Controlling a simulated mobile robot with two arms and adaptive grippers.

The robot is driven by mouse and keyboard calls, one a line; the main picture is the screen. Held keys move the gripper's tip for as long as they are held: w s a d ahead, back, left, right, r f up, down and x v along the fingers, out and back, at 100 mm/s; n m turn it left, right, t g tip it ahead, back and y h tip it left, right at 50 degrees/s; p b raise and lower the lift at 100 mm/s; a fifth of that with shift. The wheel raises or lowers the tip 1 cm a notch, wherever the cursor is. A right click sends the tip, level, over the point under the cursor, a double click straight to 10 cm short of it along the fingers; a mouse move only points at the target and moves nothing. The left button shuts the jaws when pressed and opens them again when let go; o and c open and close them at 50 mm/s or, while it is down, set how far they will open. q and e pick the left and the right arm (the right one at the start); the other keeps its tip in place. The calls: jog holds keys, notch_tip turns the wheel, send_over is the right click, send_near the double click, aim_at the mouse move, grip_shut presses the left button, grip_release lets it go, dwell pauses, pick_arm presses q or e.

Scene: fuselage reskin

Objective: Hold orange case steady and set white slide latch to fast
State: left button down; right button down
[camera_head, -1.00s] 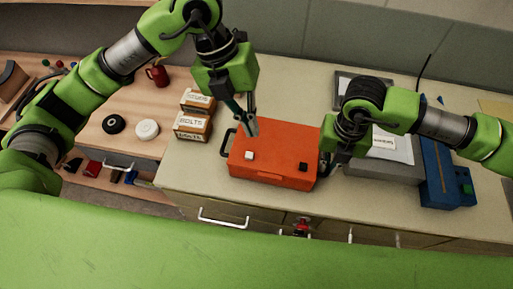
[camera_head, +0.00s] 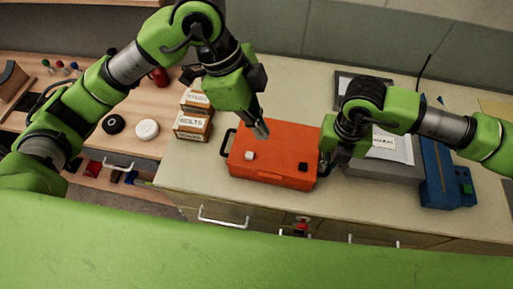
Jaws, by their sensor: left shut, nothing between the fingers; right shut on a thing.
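The orange case (camera_head: 275,160) lies flat on the pale counter, with a dark handle at its left end. The white slide latch (camera_head: 249,156) sits on its top near the left front, and a black latch (camera_head: 303,167) sits near the right front. My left gripper (camera_head: 262,132) is shut and empty, pointing down over the back left part of the case, behind and right of the white latch. My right gripper (camera_head: 325,166) is at the right end of the case and shut on it; its fingertips are partly hidden by its own body.
Boxes labelled BOLTS (camera_head: 191,126) stand left of the case. A grey box with a paper (camera_head: 392,150) and a blue device (camera_head: 437,175) stand to the right. A white roll (camera_head: 147,129) and a black roll (camera_head: 114,124) lie on the wooden bench. The counter front of the case is clear.

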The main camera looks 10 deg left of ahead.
aim_at(250, 153)
pick_arm(q)
jog(key=shift+f, duration=0.15)
jog(key=x, duration=0.8)
jog(key=shift+s+d+f, duration=0.1)
jog(key=shift+d+f, duration=0.1)
jog(key=shift+f, duration=0.15)
jog(key=a, duration=0.1)
jog(key=a+f, duration=0.1)
jog(key=shift+a, duration=0.85)
jog(key=shift+w, duration=0.25)
jog(key=shift+w+a, duration=0.1)
jog(key=shift+a, duration=1.05)
pick_arm(e)
jog(key=shift+d, duration=0.1)
